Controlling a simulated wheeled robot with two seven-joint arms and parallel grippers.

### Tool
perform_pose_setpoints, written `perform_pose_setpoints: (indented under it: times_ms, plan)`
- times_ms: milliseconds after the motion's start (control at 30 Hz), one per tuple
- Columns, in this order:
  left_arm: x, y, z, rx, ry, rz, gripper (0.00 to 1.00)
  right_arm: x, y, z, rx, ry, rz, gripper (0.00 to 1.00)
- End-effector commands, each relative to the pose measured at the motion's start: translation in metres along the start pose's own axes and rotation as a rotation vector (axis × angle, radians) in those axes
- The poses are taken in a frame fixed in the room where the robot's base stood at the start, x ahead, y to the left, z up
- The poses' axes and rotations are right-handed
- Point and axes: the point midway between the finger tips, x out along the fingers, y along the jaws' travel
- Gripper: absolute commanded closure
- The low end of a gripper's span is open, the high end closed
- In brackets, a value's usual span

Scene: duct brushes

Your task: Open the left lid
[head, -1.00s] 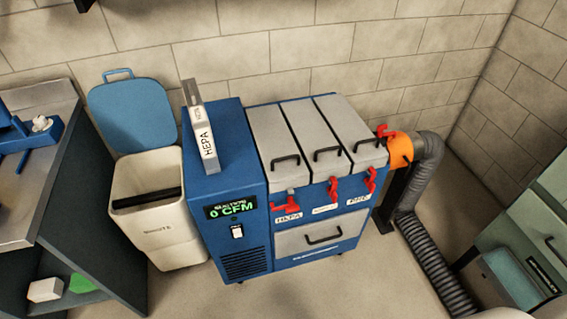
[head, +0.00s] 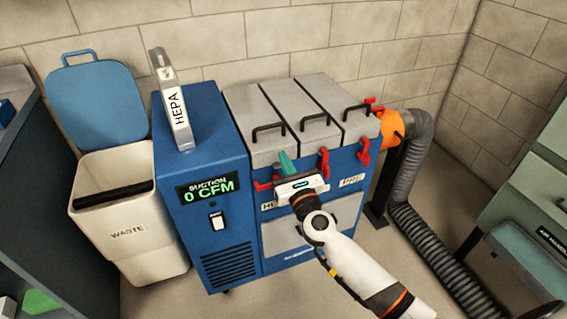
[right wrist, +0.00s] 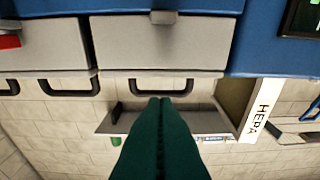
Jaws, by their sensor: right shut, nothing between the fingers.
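The left lid (head: 252,112) is the grey lid nearest the blue suction cabinet, and it is down. Its black handle (head: 268,129) stands near its front edge. My right gripper (head: 287,160) is in front of this lid, with its green fingers shut and empty. In the right wrist view the fingertips (right wrist: 160,100) overlap the left lid's handle (right wrist: 160,90); I cannot tell whether they touch it. A red latch (head: 262,186) below the left lid lies sideways, partly hidden by my gripper. My left gripper is not in view.
Two more closed grey lids (head: 308,103) stand to the right, with upright red latches (head: 363,154). A HEPA filter (head: 178,110) stands on the cabinet top (head: 208,108). An open waste bin (head: 130,235) is at left. An orange collar (head: 391,128) and grey hose (head: 405,180) are at right.

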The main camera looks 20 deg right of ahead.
Motion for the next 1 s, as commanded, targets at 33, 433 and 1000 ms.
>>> perform_pose_setpoints:
  times_ms: [33, 433, 1000]
  plan:
    - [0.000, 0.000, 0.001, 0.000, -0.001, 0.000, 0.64, 0.011, 0.000, -0.002, -0.001, 0.003, 0.000, 1.00]
    - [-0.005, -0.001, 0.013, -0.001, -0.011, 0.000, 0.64, 0.070, -0.001, 0.001, -0.003, -0.001, -0.001, 1.00]
    - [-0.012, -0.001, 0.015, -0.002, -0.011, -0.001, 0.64, 0.076, -0.001, -0.002, -0.004, -0.005, -0.001, 1.00]
